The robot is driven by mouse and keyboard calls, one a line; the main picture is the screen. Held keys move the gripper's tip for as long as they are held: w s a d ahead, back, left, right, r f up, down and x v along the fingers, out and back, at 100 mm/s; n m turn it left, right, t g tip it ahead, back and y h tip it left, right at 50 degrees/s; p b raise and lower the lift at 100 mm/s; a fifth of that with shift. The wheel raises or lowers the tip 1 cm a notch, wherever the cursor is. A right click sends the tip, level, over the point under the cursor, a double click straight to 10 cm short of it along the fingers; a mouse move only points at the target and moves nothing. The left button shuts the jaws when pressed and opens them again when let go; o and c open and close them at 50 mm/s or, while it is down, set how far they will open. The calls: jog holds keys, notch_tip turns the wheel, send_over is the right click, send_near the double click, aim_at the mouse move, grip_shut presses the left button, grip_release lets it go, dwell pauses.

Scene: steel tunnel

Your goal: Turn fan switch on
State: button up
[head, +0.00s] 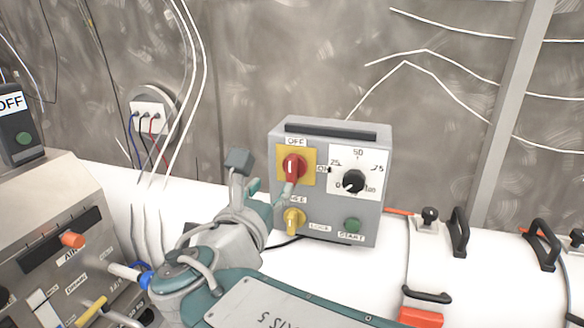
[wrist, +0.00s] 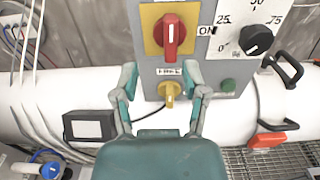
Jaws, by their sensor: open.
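A grey control box (head: 330,225) stands against the tunnel wall. Its red rotary switch (head: 293,167) sits on a yellow plate with OFF above and ON to the right. The red handle stands upright, toward OFF; it also shows in the wrist view (wrist: 170,35). A smaller yellow knob (wrist: 170,92) is below it. My gripper (wrist: 160,75) is open and empty in front of the box. In the wrist view the red switch lies just beyond and above the fingertips, and the yellow knob shows between the fingers. In the head view my gripper (head: 264,180) partly covers the box's left side.
A black dial (head: 353,181) and a green START button (head: 352,225) are to the right on the same box. Another panel (head: 60,245) with levers is at left. Black handles (head: 459,232) stand on the white pipe (head: 480,285) at right.

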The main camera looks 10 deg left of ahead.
aim_at(294, 172)
jog(key=w+d, duration=0.1)
jog(key=w, duration=0.3)
jog(key=w+d, duration=0.1)
jog(key=w, duration=0.1)
jog(key=shift+w+d+r, duration=0.15)
jog(key=shift+w+d, duration=0.15)
jog(key=shift+w, duration=0.2)
jog(key=shift+a, duration=0.8)
jog(key=c, duration=0.5)
jog(key=shift+d, duration=0.2)
grip_shut()
jog(key=shift+d, duration=0.25)
